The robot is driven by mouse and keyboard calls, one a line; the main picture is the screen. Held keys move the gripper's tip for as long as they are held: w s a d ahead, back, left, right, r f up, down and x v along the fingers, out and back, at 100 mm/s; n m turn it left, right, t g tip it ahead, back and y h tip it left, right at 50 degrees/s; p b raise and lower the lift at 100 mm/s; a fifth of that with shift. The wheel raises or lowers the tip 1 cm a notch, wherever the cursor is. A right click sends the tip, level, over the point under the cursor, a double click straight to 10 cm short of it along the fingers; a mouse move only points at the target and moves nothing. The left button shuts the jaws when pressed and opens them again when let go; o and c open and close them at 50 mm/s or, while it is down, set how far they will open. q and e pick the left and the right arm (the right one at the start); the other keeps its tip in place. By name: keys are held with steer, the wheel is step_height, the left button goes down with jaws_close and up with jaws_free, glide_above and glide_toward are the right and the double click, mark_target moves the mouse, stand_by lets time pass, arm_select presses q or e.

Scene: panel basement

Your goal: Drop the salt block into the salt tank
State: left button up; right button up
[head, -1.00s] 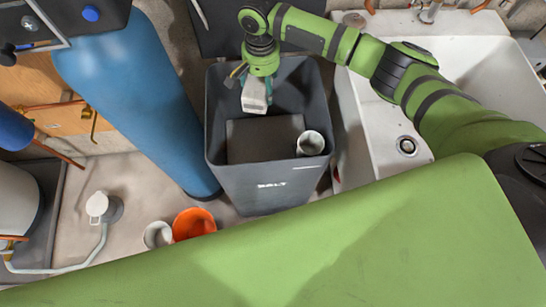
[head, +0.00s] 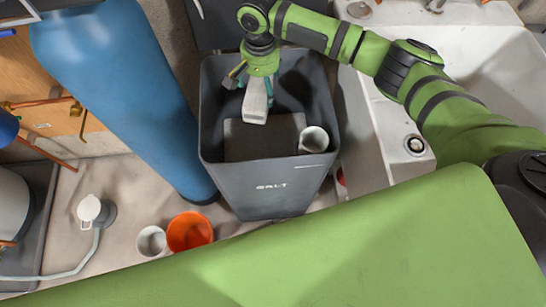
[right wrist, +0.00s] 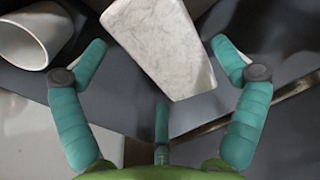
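The salt block (head: 256,104) is a whitish, marbled block. It shows in the head view below my right gripper (head: 254,86), within the mouth of the dark grey salt tank (head: 268,188) marked "SALT". In the right wrist view the salt block (right wrist: 162,45) lies between and beyond the spread teal fingers of my right gripper (right wrist: 160,50), with gaps on both sides. That gripper is open. I cannot tell whether the block is falling or touches anything under it. My left gripper is not in view.
A white cup (head: 313,140) stands inside the tank beside a dark grey raised part (head: 262,138). A tall blue cylinder (head: 115,90) is at the left and a white sink (head: 485,90) at the right. An orange bucket (head: 189,232) and a white cup (head: 151,241) are on the floor.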

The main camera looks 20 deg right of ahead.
steer(key=shift+s+f, duration=0.15)
steer(key=shift+f, duration=0.05)
step_height(320, 180, up, 12)
steer(key=shift+r, duration=0.2)
stand_by(0.4)
stand_by(0.3)
